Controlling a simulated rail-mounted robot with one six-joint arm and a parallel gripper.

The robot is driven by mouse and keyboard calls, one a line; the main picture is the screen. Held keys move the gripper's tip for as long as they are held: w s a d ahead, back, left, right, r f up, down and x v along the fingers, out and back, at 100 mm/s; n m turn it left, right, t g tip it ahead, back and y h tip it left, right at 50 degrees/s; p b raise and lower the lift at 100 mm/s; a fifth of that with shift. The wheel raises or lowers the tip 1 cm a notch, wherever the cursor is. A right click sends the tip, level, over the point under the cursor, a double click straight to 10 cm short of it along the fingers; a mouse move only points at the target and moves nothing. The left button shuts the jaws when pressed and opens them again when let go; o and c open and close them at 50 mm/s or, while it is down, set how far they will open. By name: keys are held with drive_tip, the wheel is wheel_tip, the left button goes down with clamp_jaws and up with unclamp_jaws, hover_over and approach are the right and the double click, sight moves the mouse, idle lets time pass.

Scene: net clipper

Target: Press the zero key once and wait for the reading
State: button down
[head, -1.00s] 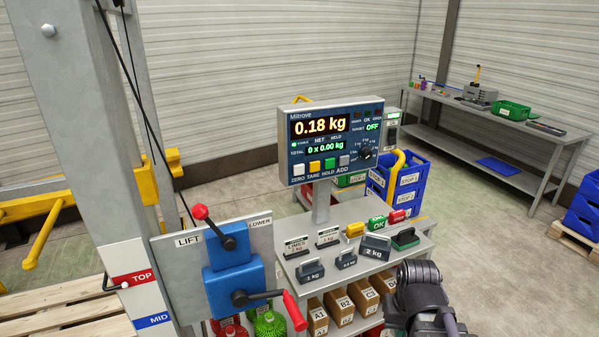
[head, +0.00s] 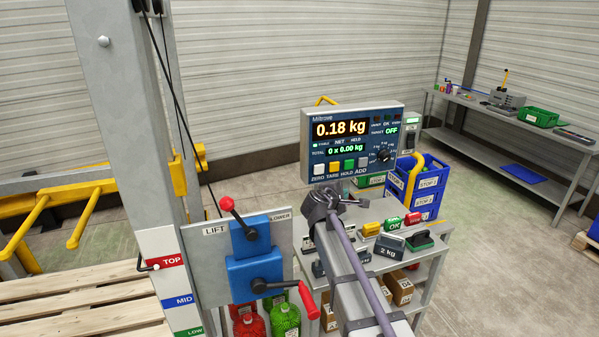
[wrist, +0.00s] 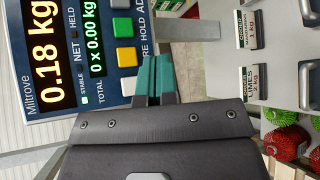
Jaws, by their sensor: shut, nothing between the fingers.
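The weighing indicator (head: 353,147) reads 0.18 kg on its main line and 0 x 0.00 kg on the total line, with a small green light lit by STABLE. The zero key (head: 319,168) is the white key at the left end of the key row, beside the yellow tare key (head: 335,166). In the wrist view the panel lies sideways, and the white zero key (wrist: 129,86) shows beside my fingers. My gripper (wrist: 153,62) is shut and empty, its teal fingertips over the key labels. Contact cannot be told. In the head view my gripper (head: 325,192) is just below the keys.
Below the indicator, a grey bench (head: 425,250) holds weights, a green OK block (head: 390,223) and a red block. The lift lever panel (head: 205,262) with its red-knobbed levers stands close on the left. Blue crates (head: 430,195) stand behind.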

drive_tip(key=n+t, duration=0.1)
drive_tip(key=w+a+r+n, duration=0.1)
drive_tip(key=n, duration=0.1)
drive_tip(key=shift+w+a+r+t+y, duration=0.25)
drive_tip(key=shift+a+t+y, duration=0.05)
drive_tip(key=shift+t+y, duration=0.1)
drive_tip(key=shift+w, duration=0.15)
approach(324, 174)
drive_tip(key=shift+w+d+r, duration=0.1)
drive_tip(key=shift+w+d, duration=1.9)
drive_tip(key=shift+d, duration=0.05)
drive_tip(key=shift+w+a, duration=0.1)
drive_tip(key=shift+w, duration=0.3)
